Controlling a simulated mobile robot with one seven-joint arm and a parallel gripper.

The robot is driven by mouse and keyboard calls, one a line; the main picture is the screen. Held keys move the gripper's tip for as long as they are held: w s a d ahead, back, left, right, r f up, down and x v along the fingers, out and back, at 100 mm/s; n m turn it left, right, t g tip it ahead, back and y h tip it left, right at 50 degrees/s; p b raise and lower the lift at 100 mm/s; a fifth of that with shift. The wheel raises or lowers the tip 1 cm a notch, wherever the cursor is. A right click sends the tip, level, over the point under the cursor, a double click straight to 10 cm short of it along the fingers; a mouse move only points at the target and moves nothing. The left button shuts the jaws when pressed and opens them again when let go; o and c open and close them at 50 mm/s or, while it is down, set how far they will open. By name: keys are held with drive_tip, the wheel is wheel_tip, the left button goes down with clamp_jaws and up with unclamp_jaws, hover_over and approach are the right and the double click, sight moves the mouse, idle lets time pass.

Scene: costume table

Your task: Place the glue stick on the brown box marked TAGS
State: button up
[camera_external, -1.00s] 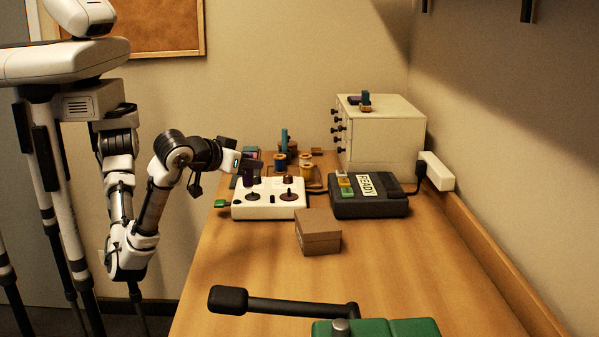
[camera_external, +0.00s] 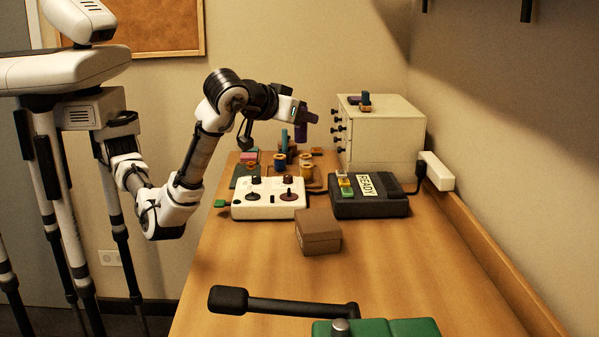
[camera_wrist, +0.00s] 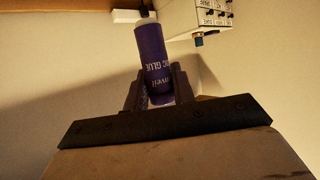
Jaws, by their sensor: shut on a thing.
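The glue stick is a purple cylinder (camera_external: 301,132) with a white end, and it also shows in the wrist view with white lettering (camera_wrist: 152,48). My gripper (camera_external: 304,115) is shut on it and holds it in the air above the back of the table. In the wrist view the fingers (camera_wrist: 157,88) are closed around its lower part. The brown box (camera_external: 318,232) sits on the table in front of the white console and the black case, lower and nearer the camera than my gripper. Any TAGS lettering on it is too small to read.
A white console with knobs (camera_external: 268,207) and a black case marked READY (camera_external: 368,208) stand behind the brown box. Several spools (camera_external: 305,172) and a white drawer cabinet (camera_external: 385,140) are further back. A green tool with a black handle (camera_external: 385,328) lies in front.

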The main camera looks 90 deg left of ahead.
drive_tip(key=shift+w+r, duration=0.2)
drive_tip(key=shift+w, duration=0.2)
drive_tip(key=shift+w+d+f, duration=0.1)
drive_tip(key=shift+w+f, duration=0.05)
drive_tip(key=shift+f, duration=0.15)
drive_tip(key=p, duration=0.3)
hover_over(305, 225)
wheel_tip(305, 225, down, 19)
drive_tip(key=shift+f, duration=0.15)
drive_tip(key=shift+f, duration=0.1)
drive_tip(key=o, duration=1)
